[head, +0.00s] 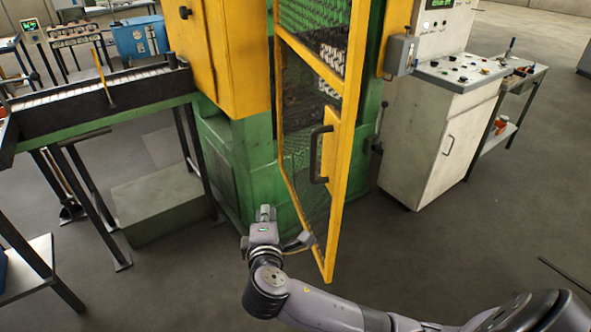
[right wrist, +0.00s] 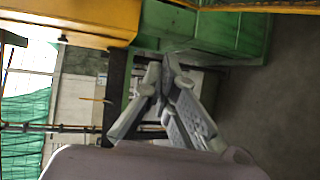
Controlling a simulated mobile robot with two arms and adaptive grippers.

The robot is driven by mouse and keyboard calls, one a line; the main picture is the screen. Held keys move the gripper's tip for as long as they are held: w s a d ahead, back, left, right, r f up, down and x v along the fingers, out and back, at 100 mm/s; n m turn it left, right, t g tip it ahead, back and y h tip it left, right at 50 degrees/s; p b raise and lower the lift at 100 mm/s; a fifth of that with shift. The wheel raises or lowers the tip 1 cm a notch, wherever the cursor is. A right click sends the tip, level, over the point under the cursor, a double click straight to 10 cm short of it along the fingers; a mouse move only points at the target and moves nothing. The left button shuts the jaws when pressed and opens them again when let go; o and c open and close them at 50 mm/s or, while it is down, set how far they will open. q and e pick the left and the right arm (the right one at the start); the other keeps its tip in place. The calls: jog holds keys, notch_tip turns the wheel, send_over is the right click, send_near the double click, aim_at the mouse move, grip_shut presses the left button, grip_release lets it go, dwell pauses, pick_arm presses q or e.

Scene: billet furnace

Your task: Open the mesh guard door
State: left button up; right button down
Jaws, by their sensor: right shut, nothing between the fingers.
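The mesh guard door (head: 334,215) has a yellow frame and stands ajar, swung out from the green and yellow machine toward me. Its dark bar handle (head: 318,155) is on the near upright, and nothing holds it. My right gripper (head: 265,211) is shut and empty, low in front of the machine's green base, to the left of the door's lower part and below the handle. In the right wrist view its fingers (right wrist: 165,72) meet at the tips with nothing between them. I cannot tell whether my right arm touches the door. My left gripper is not in view.
A white control cabinet (head: 433,135) stands right of the machine. The grey floor (head: 420,250) in front of the cabinet is clear.

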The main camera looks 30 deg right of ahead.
jog(key=s+d+r+m+t+h, duration=0.15)
jog(key=s+r, duration=0.35)
jog(key=r, duration=0.6)
jog(key=r+p+x, duration=0.1)
jog(key=p+x, duration=0.1)
jog(key=x, duration=0.8)
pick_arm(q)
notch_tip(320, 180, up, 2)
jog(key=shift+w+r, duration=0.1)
pick_arm(e)
jog(key=shift+t+h, duration=0.25)
jog(key=s+d, duration=0.2)
jog(key=s, duration=0.1)
jog(key=shift+s+d, duration=0.15)
jog(key=shift+d, duration=0.1)
